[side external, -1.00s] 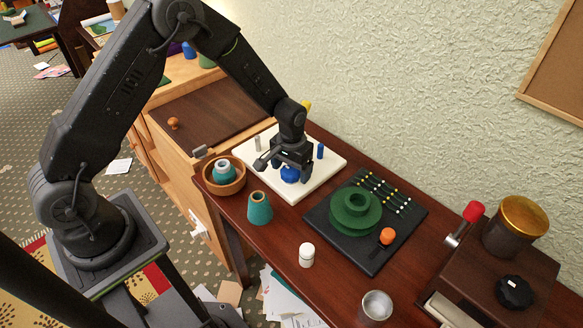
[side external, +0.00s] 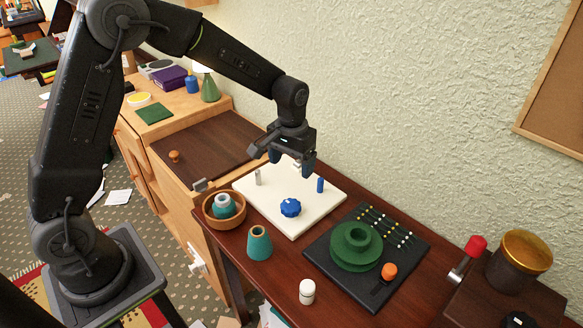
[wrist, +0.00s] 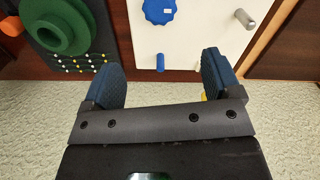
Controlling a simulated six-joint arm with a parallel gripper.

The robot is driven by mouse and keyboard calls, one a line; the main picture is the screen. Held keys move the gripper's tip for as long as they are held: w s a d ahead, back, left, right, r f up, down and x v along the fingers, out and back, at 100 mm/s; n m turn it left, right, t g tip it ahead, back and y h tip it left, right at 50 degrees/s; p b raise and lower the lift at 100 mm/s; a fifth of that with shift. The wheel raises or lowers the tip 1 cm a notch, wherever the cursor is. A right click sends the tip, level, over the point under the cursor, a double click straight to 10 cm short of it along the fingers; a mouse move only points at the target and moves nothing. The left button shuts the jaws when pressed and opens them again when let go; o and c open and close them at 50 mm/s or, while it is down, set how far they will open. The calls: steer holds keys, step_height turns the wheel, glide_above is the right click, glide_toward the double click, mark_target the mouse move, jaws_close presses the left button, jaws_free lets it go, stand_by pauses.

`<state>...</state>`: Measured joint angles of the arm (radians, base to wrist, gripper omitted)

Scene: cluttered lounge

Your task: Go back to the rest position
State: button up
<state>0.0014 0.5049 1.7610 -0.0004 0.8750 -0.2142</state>
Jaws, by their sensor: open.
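My gripper (side external: 283,160) is raised above the back part of the white board (side external: 320,207) in the side view. In the wrist view my gripper (wrist: 162,75) has its two blue-padded fingers spread wide with nothing between them. The blue scalloped knob (side external: 290,208) sits on the white board, below and apart from my gripper; it also shows at the top of the wrist view (wrist: 159,11). A blue peg (side external: 320,185) and a grey peg (side external: 258,178) stand on the same board.
A black board (side external: 318,240) with a green spool (side external: 352,250) and an orange knob (side external: 389,271) lies to the right. A wooden bowl (side external: 211,218), a teal cone (side external: 259,244) and a white bottle (side external: 307,291) stand near the front edge. The textured wall (side external: 420,90) is behind.

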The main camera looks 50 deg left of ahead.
steer(key=s+r+m+t, duration=0.1)
steer(key=s+r+t, duration=0.2)
steer(key=s+r, duration=0.9)
steer(key=s+r+m+t, duration=0.1)
steer(key=s+r, duration=0.3)
steer(key=s, duration=0.8)
steer(key=shift+t, duration=0.8)
